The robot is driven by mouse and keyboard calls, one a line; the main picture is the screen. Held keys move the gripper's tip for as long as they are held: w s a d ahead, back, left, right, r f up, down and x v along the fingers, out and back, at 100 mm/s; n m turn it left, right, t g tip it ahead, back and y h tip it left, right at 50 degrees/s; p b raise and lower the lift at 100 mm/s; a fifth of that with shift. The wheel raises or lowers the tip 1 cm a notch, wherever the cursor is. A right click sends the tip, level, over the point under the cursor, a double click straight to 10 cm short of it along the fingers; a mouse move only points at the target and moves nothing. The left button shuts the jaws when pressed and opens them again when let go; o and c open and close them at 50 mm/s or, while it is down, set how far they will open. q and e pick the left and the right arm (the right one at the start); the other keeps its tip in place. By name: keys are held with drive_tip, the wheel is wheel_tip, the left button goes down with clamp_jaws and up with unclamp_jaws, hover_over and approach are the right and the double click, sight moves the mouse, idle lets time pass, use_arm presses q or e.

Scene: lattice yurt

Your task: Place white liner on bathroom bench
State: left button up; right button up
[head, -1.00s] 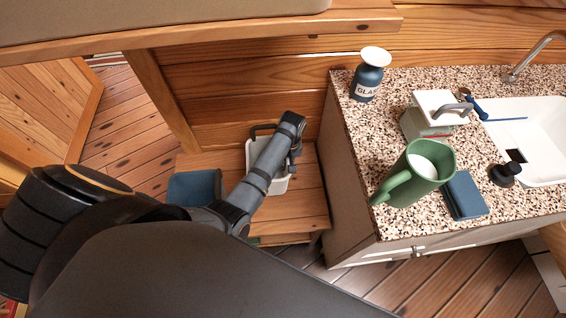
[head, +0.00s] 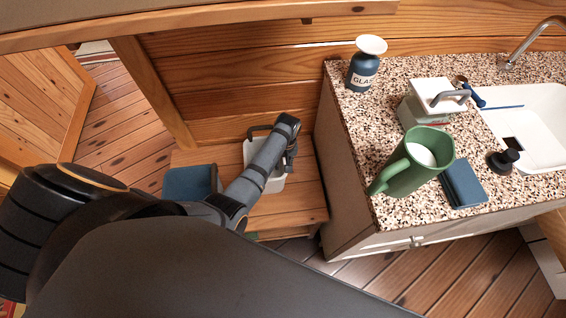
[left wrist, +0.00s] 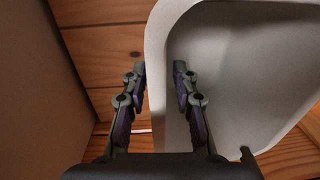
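The white liner (head: 278,180) is a pale open tub with a dark handle-like loop near its top. In the head view it shows over the wooden bench (head: 305,205), partly hidden by my left arm. I cannot tell whether its base touches the bench. My left gripper (head: 288,160) is at its right side. In the left wrist view the fingers (left wrist: 160,75) straddle the liner's wall (left wrist: 156,45), one outside and one inside, close against it. My right gripper is not in view.
A blue box (head: 190,183) stands at the bench's left. To the right, a speckled counter (head: 350,130) carries a green mug (head: 405,180), a labelled bottle (head: 365,72), a blue booklet (head: 464,183) and a sink (head: 545,120). A wooden wall (head: 230,75) stands behind the bench.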

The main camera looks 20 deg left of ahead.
use_arm(q)
drive_tip(key=shift+r, duration=0.1)
wheel_tip(320, 180, up, 12)
drive_tip(key=p, duration=0.2)
drive_tip(key=shift+w+d+p, duration=0.2)
drive_tip(key=shift+d+p, duration=0.1)
idle(0.4)
